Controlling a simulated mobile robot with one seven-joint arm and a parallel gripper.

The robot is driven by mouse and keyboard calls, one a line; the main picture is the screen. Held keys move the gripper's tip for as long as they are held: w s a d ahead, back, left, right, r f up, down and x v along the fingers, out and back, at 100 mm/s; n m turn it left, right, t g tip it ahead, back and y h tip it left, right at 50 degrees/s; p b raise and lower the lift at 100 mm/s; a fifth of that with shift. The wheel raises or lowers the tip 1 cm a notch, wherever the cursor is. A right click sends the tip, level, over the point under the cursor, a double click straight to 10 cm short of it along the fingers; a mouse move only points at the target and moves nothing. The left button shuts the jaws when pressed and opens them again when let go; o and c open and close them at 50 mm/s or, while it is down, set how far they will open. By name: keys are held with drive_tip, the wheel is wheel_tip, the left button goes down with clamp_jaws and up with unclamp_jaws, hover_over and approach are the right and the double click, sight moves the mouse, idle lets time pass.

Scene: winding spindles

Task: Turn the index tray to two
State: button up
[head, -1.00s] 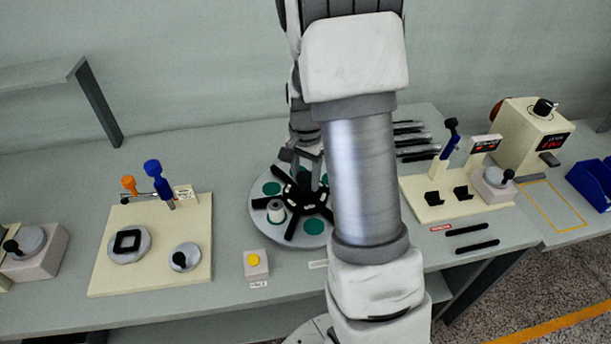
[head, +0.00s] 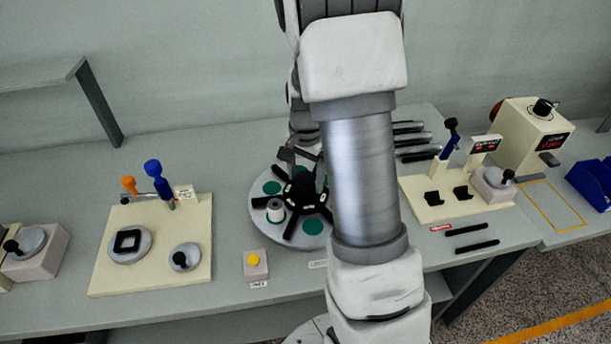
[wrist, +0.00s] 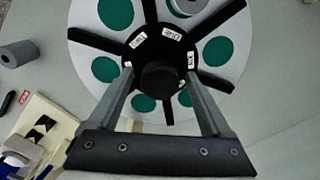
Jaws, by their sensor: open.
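The index tray (head: 259,218) is a round pale disc with green round spots and a black spoked hub (wrist: 158,52) with small white labels. In the head view it lies on the bench, its right part hidden behind my arm. A white spool (head: 275,208) stands on one spot, and part of it shows at the top of the wrist view (wrist: 184,5). My gripper (wrist: 158,85) is open over the tray, its two fingers on either side of the hub's round black knob (wrist: 159,77). I cannot tell whether they touch it.
A yellow-buttoned box (head: 255,263) stands in front of the tray. A cream board with a blue lever (head: 153,168) is at left. A cream fixture (head: 440,205) and a machine (head: 530,130) stand at right. A grey cylinder (wrist: 18,54) lies near the tray.

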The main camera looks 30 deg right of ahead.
wheel_tip(320, 180, up, 18)
drive_tip(key=p, duration=0.1)
drive_tip(key=shift+f+p, duration=0.25)
drive_tip(key=shift+p, duration=0.05)
idle(0.5)
drive_tip(key=s+a+r+n+t, duration=0.2)
drive_tip(key=s+a+n, duration=0.4)
drive_tip(key=s, duration=0.3)
drive_tip(key=s+a+r+n+t, duration=0.3)
drive_tip(key=s+a+n, duration=0.3)
drive_tip(key=s, duration=0.4)
drive_tip(key=shift+t, duration=0.3)
